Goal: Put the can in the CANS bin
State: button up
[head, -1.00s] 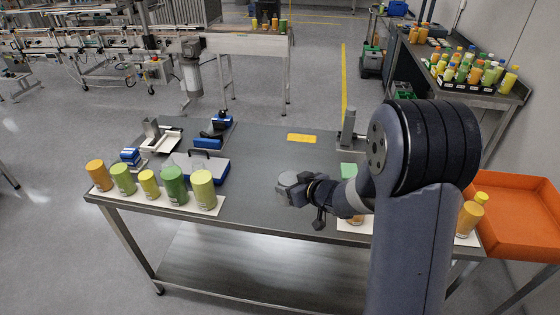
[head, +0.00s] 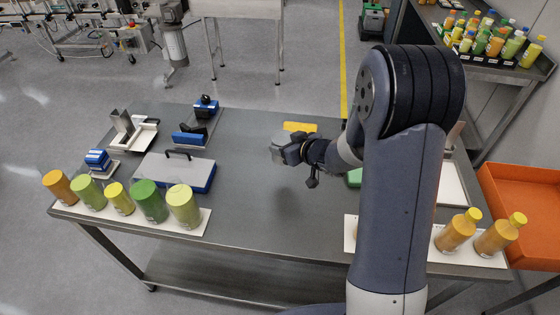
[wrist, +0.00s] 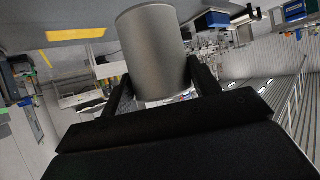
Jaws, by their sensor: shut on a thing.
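The can is a plain grey cylinder (wrist: 155,50) in the wrist view. It also shows in the head view as a small grey shape (head: 277,153), partly covered by my fingers. My gripper (head: 287,152) is shut on the can, above the middle of the grey table, short of the yellow plate. In the wrist view the two dark fingers (wrist: 158,88) sit on either side of the can. An open orange bin (head: 532,192) stands at the right, beyond the table's right end. I see no CANS label on it, so I cannot tell which bin is meant.
Several green, yellow and orange containers (head: 120,198) stand on a white strip at the table's front left. A blue-and-white case (head: 175,172) lies behind them. Two orange bottles (head: 475,234) stand front right. A yellow plate (head: 299,127) lies at the back. The table's middle is clear.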

notch_tip(320, 180, down, 8)
jog(key=shift+f, duration=0.1)
dwell(0.4)
jog(key=shift+f, duration=0.1)
jog(key=o, duration=0.5)
jog(key=shift+f, duration=0.1)
jog(key=o, duration=0.5)
jog(key=shift+c, duration=0.2)
